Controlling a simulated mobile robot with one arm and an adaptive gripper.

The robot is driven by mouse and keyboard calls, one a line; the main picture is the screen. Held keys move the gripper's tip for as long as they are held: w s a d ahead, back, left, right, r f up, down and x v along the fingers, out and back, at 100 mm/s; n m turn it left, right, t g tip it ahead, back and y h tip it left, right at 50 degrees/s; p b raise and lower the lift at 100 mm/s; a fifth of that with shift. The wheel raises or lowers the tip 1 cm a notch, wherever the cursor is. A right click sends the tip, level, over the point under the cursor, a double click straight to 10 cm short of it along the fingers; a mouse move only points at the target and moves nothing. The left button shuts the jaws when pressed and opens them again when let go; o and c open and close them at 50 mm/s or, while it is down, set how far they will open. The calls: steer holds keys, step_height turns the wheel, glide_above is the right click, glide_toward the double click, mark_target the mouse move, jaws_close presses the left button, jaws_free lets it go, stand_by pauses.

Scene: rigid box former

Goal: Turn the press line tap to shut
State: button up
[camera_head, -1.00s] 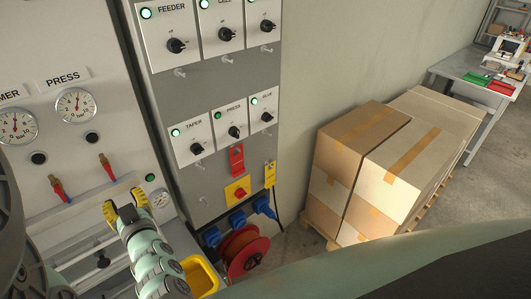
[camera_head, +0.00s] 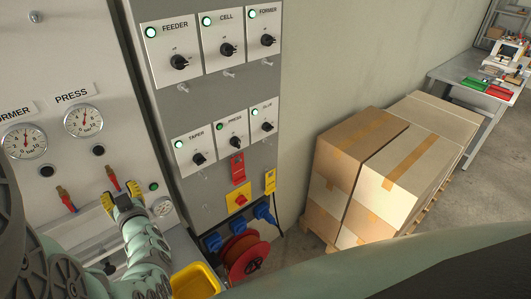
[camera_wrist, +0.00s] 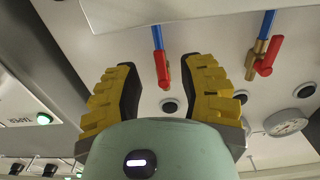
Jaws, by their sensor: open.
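The press line tap (camera_head: 112,178) has a red handle and sits on the panel below the PRESS gauge (camera_head: 83,120). In the wrist view the tap (camera_wrist: 162,70) hangs at the end of a blue pipe, its handle roughly in line with that pipe. My gripper (camera_head: 122,196) is open, with yellow and black fingers, just below the tap in the head view. In the wrist view my gripper (camera_wrist: 164,76) has one finger on each side of the red handle, with gaps on both sides. I cannot tell how deep the handle is between the fingers.
A similar red tap (camera_head: 66,199) is to the left below the FORMER gauge (camera_head: 24,141); it also shows in the wrist view (camera_wrist: 268,56). A switch cabinet (camera_head: 215,105) stands on the right. A yellow bin (camera_head: 196,281) and a red reel (camera_head: 243,260) are lower down.

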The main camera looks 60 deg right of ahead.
mark_target(118, 187)
steer(key=shift+x, duration=1.1)
steer(key=shift+w+d+r, duration=0.1)
steer(key=shift+w+d, duration=0.1)
steer(key=shift+w, duration=0.25)
steer(key=shift+o, duration=0.3)
jaws_close()
